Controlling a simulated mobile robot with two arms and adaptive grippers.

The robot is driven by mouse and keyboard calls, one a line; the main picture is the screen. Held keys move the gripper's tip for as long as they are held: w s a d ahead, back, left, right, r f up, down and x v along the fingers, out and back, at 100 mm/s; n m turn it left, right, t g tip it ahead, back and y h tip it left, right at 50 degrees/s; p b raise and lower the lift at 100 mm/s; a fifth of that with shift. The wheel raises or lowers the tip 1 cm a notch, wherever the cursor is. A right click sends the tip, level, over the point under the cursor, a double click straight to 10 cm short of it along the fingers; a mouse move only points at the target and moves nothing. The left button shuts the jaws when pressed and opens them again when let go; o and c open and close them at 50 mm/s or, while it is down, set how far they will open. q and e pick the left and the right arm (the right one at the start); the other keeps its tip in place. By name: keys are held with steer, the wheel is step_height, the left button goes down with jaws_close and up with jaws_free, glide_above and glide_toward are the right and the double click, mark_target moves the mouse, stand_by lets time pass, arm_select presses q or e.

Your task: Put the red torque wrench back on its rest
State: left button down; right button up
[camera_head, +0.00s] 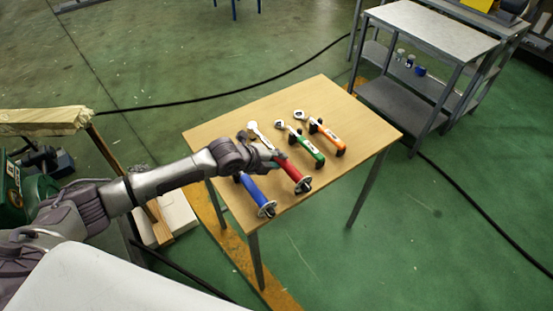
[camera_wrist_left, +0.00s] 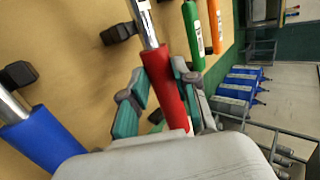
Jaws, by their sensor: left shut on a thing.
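The red torque wrench (camera_head: 292,172) has a red handle and a bright metal shaft. My left gripper (camera_head: 272,157) is shut on its handle, over the wooden table. In the left wrist view, the gripper's teal-padded fingers (camera_wrist_left: 160,100) lie on both sides of the red handle (camera_wrist_left: 160,75). A black rest block (camera_wrist_left: 118,33) stands on the table just left of the metal shaft in that view. I cannot tell whether the wrench touches a rest or is a little above it. The gripper hides part of the handle in the head view. My right gripper is not in view.
On the table (camera_head: 215,130), a blue wrench (camera_head: 255,192) lies close to the left of the red one; green (camera_head: 308,149) and orange (camera_head: 328,134) wrenches lie on its right. A grey shelved cart (camera_head: 420,30) stands behind right. The table's right side is clear.

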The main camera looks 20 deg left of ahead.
arm_select(q)
steer(key=shift+f+b, duration=0.6)
steer(key=shift+f, duration=0.15)
